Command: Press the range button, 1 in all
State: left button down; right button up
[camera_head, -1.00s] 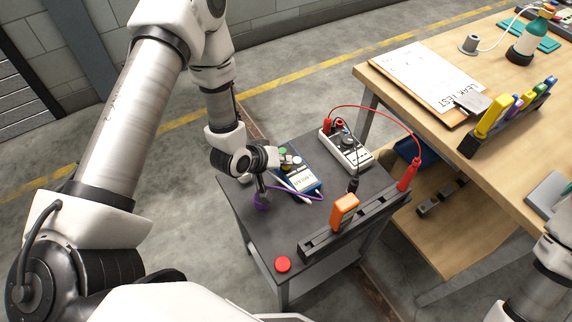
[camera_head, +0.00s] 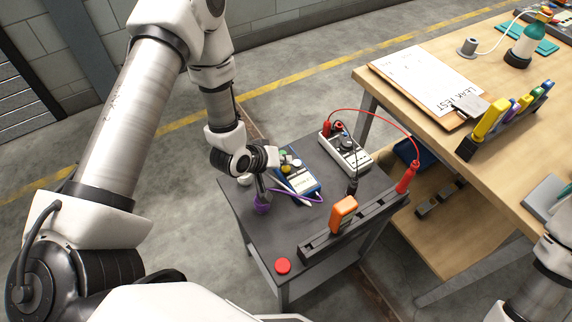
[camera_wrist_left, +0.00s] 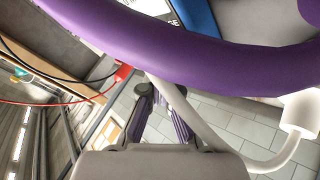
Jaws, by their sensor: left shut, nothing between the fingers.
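A blue handheld instrument (camera_head: 303,186) with a pale face and several small coloured buttons (camera_head: 290,162) lies on the dark cart. I cannot tell which button is the range button. My left gripper (camera_head: 262,204) is shut and empty, pointing down just left of the instrument, beside a purple hose (camera_head: 310,197). In the left wrist view the gripper (camera_wrist_left: 162,95) shows behind the thick purple hose (camera_wrist_left: 190,45), which crosses close to the lens. A blue edge (camera_wrist_left: 197,18) shows at the top there. My right gripper is out of view.
A white meter (camera_head: 345,152) with red and black leads stands at the cart's back. A dark rail (camera_head: 325,238) holds an orange block (camera_head: 342,213) and a red plug (camera_head: 406,178). A red button (camera_head: 283,265) sits at the near corner. A wooden bench (camera_head: 440,140) stands right.

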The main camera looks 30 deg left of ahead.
aim_at(283, 169)
pick_arm(q)
notch_tip(283, 169, up, 5)
jog(key=p, duration=0.4)
dwell(0.3)
dwell(0.7)
